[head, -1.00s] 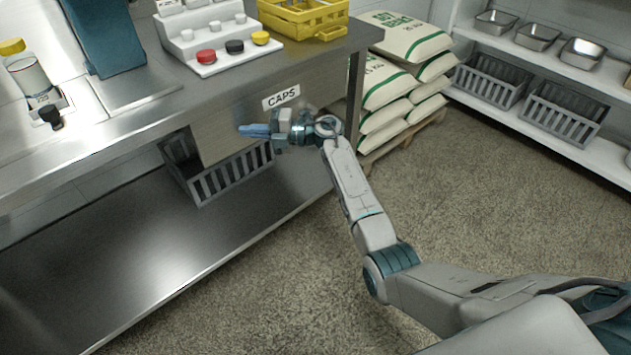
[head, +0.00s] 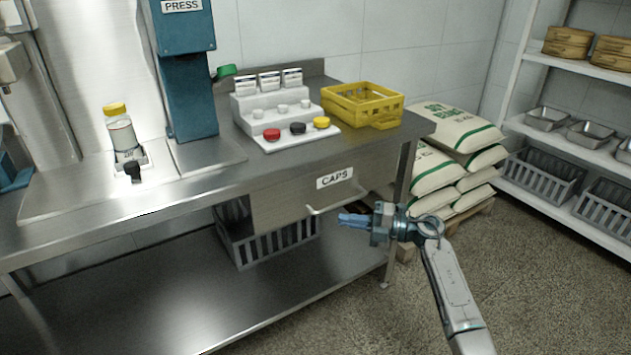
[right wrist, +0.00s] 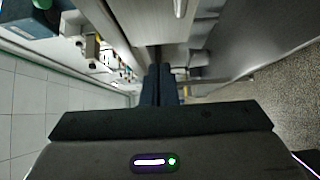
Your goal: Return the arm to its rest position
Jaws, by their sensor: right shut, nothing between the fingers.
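My right gripper (head: 352,219) is shut and empty, with its blue fingers pointing left. It is in front of the bench, just below the right end of the CAPS drawer (head: 290,203); I cannot tell whether it touches the drawer handle (head: 338,196). In the right wrist view the fingers (right wrist: 158,85) are together, below the drawer handle (right wrist: 180,8). My right arm reaches in from the lower right of the head view. My left gripper is not in view.
On the bench (head: 210,184) stand a yellow-capped bottle (head: 122,135), a blue press (head: 186,90), a cap stand (head: 272,108) and a yellow crate (head: 362,102). Stacked sacks (head: 450,170) and a shelf (head: 560,140) stand right. Open floor (head: 530,280) lies at lower right.

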